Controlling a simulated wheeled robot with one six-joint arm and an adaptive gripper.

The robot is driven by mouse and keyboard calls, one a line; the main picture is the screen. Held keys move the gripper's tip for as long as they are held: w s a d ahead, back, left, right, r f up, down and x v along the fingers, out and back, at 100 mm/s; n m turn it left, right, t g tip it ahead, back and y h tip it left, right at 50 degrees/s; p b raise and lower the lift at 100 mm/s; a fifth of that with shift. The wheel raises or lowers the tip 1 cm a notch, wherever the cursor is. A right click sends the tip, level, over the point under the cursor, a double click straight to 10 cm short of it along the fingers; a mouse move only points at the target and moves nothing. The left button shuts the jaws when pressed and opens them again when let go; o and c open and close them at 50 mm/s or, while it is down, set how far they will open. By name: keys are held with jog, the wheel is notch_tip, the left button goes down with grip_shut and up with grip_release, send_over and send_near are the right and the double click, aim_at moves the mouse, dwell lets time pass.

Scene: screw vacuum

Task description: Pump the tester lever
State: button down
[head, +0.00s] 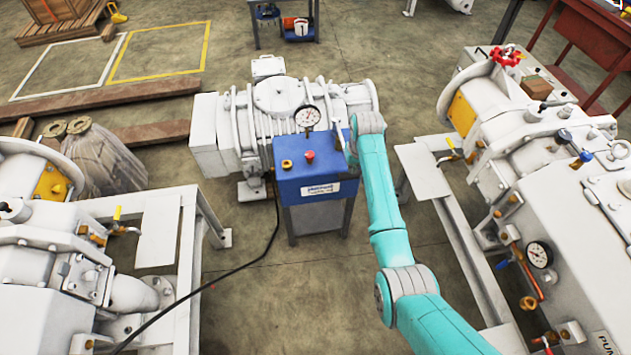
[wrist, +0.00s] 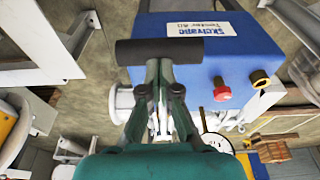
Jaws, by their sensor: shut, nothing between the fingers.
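The blue tester box (head: 312,183) stands in the middle of the head view, with a round dial gauge (head: 307,117) above it. In the wrist view, the lever's black bar-shaped handle (wrist: 185,50) lies crosswise just beyond my gripper (wrist: 158,84). My gripper is shut and empty, its fingertips close to the handle; I cannot tell whether they touch it. The tester's blue face (wrist: 215,55) is behind the handle. In the head view my arm hides most of the gripper.
A large white pump (head: 275,120) stands right behind the tester. White machines on frames flank it at left (head: 60,265) and right (head: 560,200). A black cable (head: 245,265) runs over the floor to the left. Open concrete floor lies in front of the tester.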

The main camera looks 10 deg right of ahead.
jog(key=shift+f, duration=2)
jog(key=shift+r, duration=0.1)
notch_tip(320, 180, up, 12)
dwell(1.0)
jog(key=shift+f, duration=5.15)
